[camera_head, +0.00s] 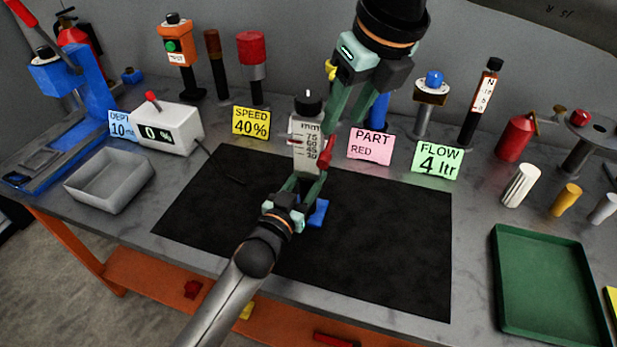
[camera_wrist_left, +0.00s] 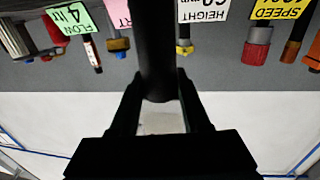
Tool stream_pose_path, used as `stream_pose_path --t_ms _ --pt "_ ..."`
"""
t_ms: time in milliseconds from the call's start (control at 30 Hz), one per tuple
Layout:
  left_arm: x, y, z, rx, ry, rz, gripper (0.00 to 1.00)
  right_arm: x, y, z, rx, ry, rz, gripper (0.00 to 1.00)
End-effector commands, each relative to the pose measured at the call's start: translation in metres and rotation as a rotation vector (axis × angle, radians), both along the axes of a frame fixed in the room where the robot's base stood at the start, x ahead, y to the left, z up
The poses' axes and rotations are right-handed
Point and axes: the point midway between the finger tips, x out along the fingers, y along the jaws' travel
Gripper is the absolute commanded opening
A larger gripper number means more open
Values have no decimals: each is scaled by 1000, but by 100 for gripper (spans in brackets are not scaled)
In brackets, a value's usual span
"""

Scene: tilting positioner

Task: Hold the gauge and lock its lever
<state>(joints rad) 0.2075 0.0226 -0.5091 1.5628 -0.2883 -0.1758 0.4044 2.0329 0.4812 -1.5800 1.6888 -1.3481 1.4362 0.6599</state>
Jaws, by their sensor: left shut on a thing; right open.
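The gauge (camera_head: 306,148) is a pale grey upright body with a black knob on top and a mm scale reading from 75 down to 30. It stands over the black mat. Its red lever (camera_head: 327,153) is on its right side, tilted upward. My left gripper (camera_head: 303,182) is shut on the lower part of the gauge. In the left wrist view its fingers (camera_wrist_left: 160,100) close around a dark upright cylinder and a pale patch; I cannot tell which gauge parts these are. My right gripper (camera_head: 344,120) is open, above and right of the lever, apparently empty.
A blue block (camera_head: 318,213) shows beside my left gripper; its link to the gauge is unclear. The black mat (camera_head: 400,260) is otherwise clear. Cards for speed (camera_head: 252,122), part (camera_head: 370,146) and flow (camera_head: 437,160) stand behind. A green tray (camera_head: 548,290) is at right, a grey bin (camera_head: 108,182) at left.

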Motion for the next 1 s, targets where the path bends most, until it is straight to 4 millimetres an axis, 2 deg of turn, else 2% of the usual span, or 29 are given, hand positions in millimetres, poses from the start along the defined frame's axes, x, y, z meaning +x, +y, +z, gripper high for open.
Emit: stream_pose_path --t_ms 567,767,867,1000 --pt "0 0 -1 1 2 0 0 0 0 0 0 0 0 50" --pt "0 0 -1 1 2 0 0 -4 4 -8 34 46 -2 29" --pt "0 0 -1 1 2 0 0 -13 13 -20 104 138 -10 17" --pt "0 0 -1 1 2 0 0 -33 31 -39 258 341 -37 2"
